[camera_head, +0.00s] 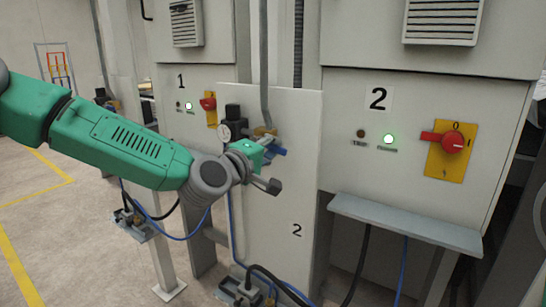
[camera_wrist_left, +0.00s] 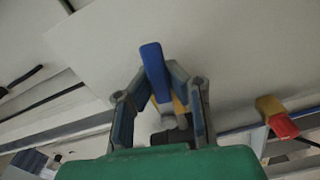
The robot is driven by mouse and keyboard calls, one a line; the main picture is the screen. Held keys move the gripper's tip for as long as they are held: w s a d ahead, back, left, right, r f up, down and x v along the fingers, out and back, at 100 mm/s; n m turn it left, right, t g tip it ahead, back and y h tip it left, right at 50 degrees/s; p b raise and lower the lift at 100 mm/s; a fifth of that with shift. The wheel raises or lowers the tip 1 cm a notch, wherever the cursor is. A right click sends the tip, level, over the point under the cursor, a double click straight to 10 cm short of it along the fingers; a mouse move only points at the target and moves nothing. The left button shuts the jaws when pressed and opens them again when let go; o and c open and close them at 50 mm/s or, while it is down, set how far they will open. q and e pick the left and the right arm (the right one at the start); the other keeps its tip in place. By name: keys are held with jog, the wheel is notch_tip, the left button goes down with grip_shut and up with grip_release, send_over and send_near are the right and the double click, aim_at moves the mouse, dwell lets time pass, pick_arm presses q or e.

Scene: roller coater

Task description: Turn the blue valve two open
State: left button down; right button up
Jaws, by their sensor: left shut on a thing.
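The blue valve (camera_head: 278,151) sits on the pale panel marked 2, beside a pressure gauge. Its blue handle also shows in the left wrist view (camera_wrist_left: 153,62), standing out between the fingers. My left gripper (camera_head: 268,166) is at the valve, its green arm reaching in from the left. In the left wrist view my left gripper (camera_wrist_left: 162,85) has its fingers on both sides of the handle and is shut on it. The lower part of the valve is partly hidden by the fingers. My right gripper is not in view.
A pressure gauge (camera_head: 224,131) with a dark regulator stands close to the left of the valve. Cabinet 2 has a red rotary switch (camera_head: 453,142) on a yellow plate and a lit green lamp (camera_head: 390,140). A grey shelf (camera_head: 405,222) juts out below.

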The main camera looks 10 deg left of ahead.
pick_arm(q)
jog(key=shift+r+n+b, duration=0.2)
jog(key=shift+n+b, duration=0.15)
jog(key=shift+n, duration=0.75)
jog(key=c, duration=1.5)
grip_release()
jog(key=shift+a, duration=0.1)
jog(key=shift+a+r, duration=0.1)
jog(key=v, duration=1.2)
